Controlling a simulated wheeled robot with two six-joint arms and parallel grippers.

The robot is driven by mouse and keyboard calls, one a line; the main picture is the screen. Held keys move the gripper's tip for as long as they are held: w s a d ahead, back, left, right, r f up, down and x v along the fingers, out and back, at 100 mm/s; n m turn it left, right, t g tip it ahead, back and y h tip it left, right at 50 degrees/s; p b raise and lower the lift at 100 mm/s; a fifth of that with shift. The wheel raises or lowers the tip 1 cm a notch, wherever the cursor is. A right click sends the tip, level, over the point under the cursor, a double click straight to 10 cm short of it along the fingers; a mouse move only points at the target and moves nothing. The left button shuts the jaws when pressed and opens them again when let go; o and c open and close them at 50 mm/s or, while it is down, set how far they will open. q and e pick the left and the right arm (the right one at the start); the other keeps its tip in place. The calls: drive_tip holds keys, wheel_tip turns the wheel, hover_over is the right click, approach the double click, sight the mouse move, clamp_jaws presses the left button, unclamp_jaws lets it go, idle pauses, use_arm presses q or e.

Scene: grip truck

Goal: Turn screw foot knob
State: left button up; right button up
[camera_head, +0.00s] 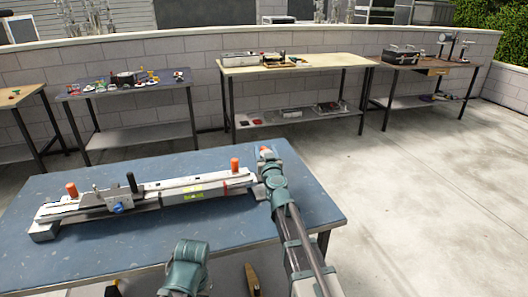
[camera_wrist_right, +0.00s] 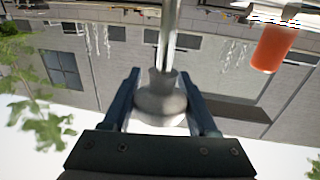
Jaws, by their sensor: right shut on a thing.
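A long silver rail device (camera_head: 165,190) lies across the blue table (camera_head: 110,245). My right gripper (camera_head: 264,158) is at the device's right end, its arm coming up from below. In the right wrist view, the gripper (camera_wrist_right: 160,78) is shut on a grey rounded screw foot knob (camera_wrist_right: 158,104). The knob sits between the two fingers, with a metal rod (camera_wrist_right: 169,30) rising from it in the picture. In the head view the arm hides the knob.
Orange knobs stand at the device's left (camera_head: 71,189) and right (camera_head: 235,164). A black handle (camera_head: 132,182) and a blue knob (camera_head: 118,207) are near its middle. Other workbenches (camera_head: 290,67) stand along the wall. The floor to the right (camera_head: 420,190) is clear.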

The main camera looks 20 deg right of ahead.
idle(0.3)
drive_tip(key=o, duration=1.4)
drive_tip(key=shift+c, duration=0.2)
drive_tip(key=shift+s, duration=0.1)
drive_tip(key=s+a, duration=0.2)
drive_tip(key=s, duration=1.1)
drive_tip(key=shift+s, duration=0.25)
drive_tip(key=shift+f, duration=0.1)
